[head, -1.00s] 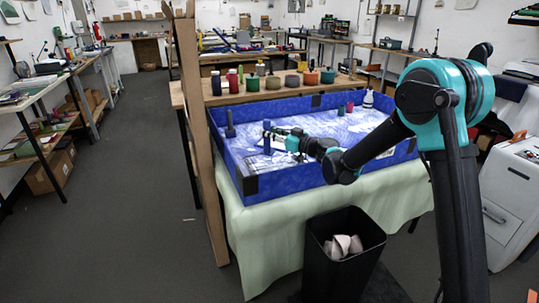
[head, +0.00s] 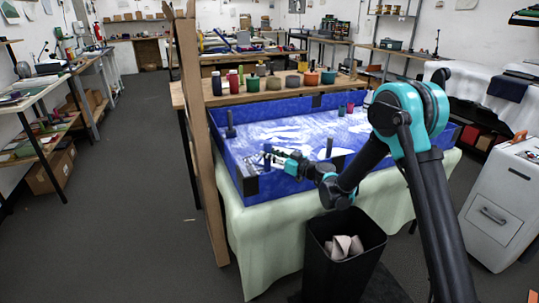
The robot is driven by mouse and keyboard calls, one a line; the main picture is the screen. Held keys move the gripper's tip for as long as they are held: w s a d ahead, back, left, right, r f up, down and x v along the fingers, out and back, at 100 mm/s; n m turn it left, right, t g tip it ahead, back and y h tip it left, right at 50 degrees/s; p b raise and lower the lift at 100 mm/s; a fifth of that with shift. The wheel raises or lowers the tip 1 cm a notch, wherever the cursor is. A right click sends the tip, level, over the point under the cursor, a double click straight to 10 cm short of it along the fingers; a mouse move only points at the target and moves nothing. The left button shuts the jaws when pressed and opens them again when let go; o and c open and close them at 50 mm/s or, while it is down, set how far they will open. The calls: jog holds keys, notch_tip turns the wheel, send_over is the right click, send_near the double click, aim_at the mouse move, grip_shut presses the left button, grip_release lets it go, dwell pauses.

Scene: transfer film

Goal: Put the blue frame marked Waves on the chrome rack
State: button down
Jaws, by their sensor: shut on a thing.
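My gripper (head: 270,156) is over the near left part of the big blue walled tray (head: 305,183), close to its near left corner. It is shut on a small upright blue thing (head: 267,159). This is too small for me to read any marking, so I cannot tell whether it is the frame marked Waves. I cannot tell whether it touches the tray. The tray has blue walls, black corner patches and a blue and white streaked floor. I cannot pick out a chrome rack in this view.
Dark upright posts stand in the tray at the left (head: 231,126) and middle (head: 329,147). Small coloured pots (head: 253,83) line the shelf behind it. A wooden post (head: 200,150) stands at the left, a black bin (head: 340,255) in front. The left aisle is clear.

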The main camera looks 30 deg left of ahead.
jog(key=shift+f, duration=0.1)
jog(key=c, duration=1.3)
grip_release()
jog(key=shift+d, duration=0.15)
jog(key=s+d, duration=0.2)
jog(key=d, duration=0.9)
jog(key=shift+d, duration=0.25)
jog(key=shift+s, duration=0.1)
